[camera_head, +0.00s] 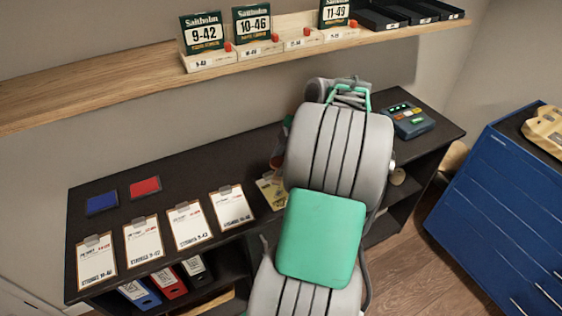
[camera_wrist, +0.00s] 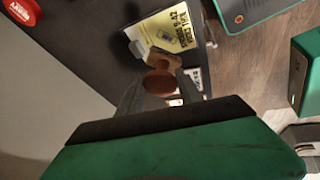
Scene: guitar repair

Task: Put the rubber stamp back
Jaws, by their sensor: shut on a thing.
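My gripper (camera_wrist: 160,80) is shut on the rubber stamp. A blue ink pad (camera_head: 102,203) and a red ink pad (camera_head: 145,187) lie at the bench's left.
Several white clipboards (camera_head: 187,226) lie along the bench (camera_head: 170,205). A blue-grey device (camera_head: 408,120) stands at its right end. The wooden shelf (camera_head: 100,88) above holds numbered cards and black trays (camera_head: 380,17). A red round item (camera_wrist: 22,11) shows in the wrist view.

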